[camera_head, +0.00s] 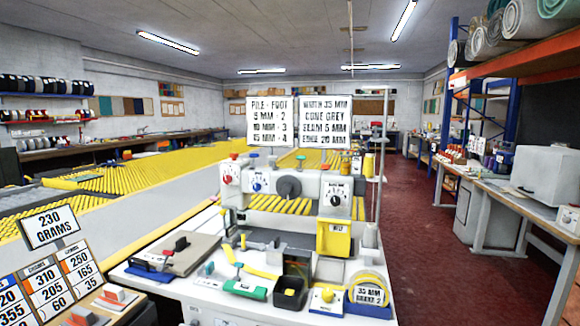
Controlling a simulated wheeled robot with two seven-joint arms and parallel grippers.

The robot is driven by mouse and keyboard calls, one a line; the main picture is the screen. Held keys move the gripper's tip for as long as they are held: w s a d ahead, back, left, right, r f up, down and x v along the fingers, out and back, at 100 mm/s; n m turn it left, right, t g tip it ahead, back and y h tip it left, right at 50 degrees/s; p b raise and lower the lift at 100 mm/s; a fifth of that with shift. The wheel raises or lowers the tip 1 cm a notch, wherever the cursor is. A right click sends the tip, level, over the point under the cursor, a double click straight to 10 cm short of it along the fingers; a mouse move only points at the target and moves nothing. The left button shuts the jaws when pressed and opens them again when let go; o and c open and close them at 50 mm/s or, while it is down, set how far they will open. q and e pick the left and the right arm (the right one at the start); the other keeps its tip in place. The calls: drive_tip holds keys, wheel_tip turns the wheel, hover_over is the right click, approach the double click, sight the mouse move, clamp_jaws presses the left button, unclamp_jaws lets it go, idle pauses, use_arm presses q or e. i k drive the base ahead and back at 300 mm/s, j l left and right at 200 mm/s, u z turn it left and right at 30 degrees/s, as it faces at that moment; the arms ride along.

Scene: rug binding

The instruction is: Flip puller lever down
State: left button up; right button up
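A white binding machine (312,183) stands on a white table in the middle of the head view. It carries a red dial (229,179), a blue dial (257,185), a dark round knob (289,187) and a black dial (334,194). Neither of my grippers is in view.
The white table (182,290) holds a black open bin (292,284), a yellow tape disc (368,289) and a grey plate (190,256). Sign boards (272,121) stand behind the machine. A yellow roller conveyor (130,195) runs at left. The red floor (425,235) at right is clear.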

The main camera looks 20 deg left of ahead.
sight(273, 158)
drive_tip(key=i+j, duration=0.15)
drive_tip(key=j, duration=0.25)
drive_tip(key=i+j+z, duration=0.15)
drive_tip(key=j, duration=0.25)
drive_tip(key=i+j, duration=0.15)
drive_tip(key=j, duration=0.3)
drive_tip(key=i+j+z, duration=0.15)
drive_tip(key=j, duration=0.25)
drive_tip(key=i+j, duration=0.1)
drive_tip(key=j, duration=0.35)
drive_tip(key=z, duration=0.05)
